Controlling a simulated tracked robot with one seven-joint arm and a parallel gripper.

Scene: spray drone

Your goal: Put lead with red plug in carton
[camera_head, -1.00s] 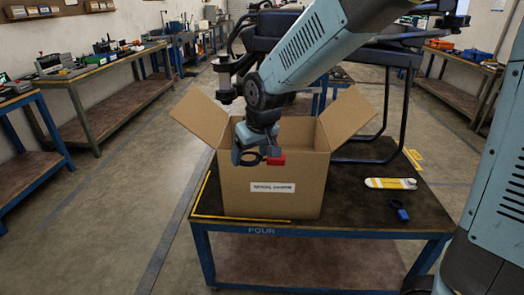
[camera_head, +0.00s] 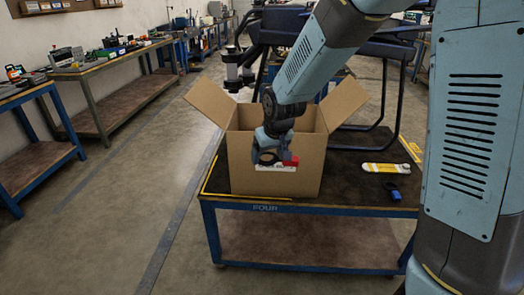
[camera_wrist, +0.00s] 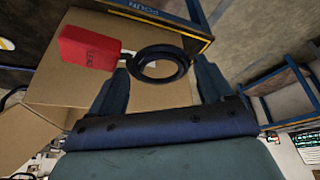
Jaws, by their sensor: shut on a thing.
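The lead's red plug (camera_head: 290,160) shows beside my gripper (camera_head: 266,157), in front of the carton's near wall. In the wrist view the red plug (camera_wrist: 88,48) sticks out to the left. The lead's black coil (camera_wrist: 160,64) lies between the two fingers of my gripper (camera_wrist: 162,78), which is shut on it. The open carton (camera_head: 240,180) stands on a table with its side flaps spread. The gripper and lead partly hide the carton's front label. The carton's inside is mostly hidden behind my arm.
The table (camera_head: 300,207) has a blue frame and a dark top. A yellow and white object (camera_head: 386,168) and a small blue and black item (camera_head: 392,191) lie right of the carton. A dark-framed machine (camera_head: 398,90) stands behind. Benches line the left wall.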

